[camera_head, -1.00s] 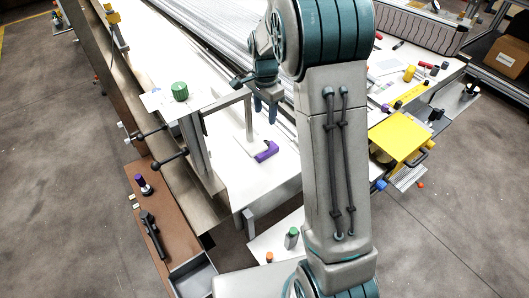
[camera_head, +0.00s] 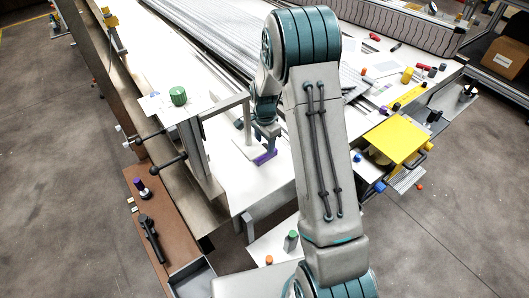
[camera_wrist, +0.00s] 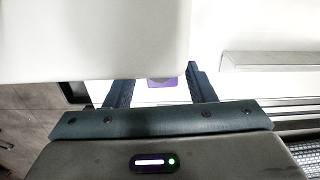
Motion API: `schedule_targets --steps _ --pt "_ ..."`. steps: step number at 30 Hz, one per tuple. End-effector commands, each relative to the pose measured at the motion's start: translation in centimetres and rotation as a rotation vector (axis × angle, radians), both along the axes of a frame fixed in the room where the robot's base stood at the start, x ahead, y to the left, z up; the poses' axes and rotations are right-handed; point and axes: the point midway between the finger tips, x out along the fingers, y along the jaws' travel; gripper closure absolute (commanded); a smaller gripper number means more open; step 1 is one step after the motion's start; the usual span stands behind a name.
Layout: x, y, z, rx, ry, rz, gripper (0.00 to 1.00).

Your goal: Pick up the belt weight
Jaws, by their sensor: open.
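The likely belt weight is a purple piece (camera_head: 264,158) lying on the white table surface near its front edge; no label confirms it. My gripper (camera_head: 267,143) is just above and behind it in the head view, pointing down. In the wrist view the two dark fingers (camera_wrist: 160,88) stand apart, with nothing held between them. Part of the purple piece (camera_wrist: 163,83) shows in the gap between them, at or beyond the fingertips. A large pale block (camera_wrist: 95,38) in the wrist view hides the rest of it. I cannot tell whether the fingers touch anything.
A grey upright post with an arm (camera_head: 225,107) stands close left of my gripper. A green knob (camera_head: 178,96) sits on a small white plate at left. Grey rods (camera_head: 225,45) lie behind. A yellow panel (camera_head: 397,138) and small parts are at right. The white surface left of the rods is fairly clear.

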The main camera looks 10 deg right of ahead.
Motion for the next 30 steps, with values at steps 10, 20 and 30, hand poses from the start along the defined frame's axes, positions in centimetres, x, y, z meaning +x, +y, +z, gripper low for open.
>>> schedule_targets --steps 10,20,30 --pt "0.0 0.0 -2.1 0.0 -0.001 0.0 0.5" --pt "0.0 0.0 -2.1 0.0 -0.001 0.0 1.0" --pt "0.1 0.0 -1.8 0.0 -0.003 0.0 1.0"
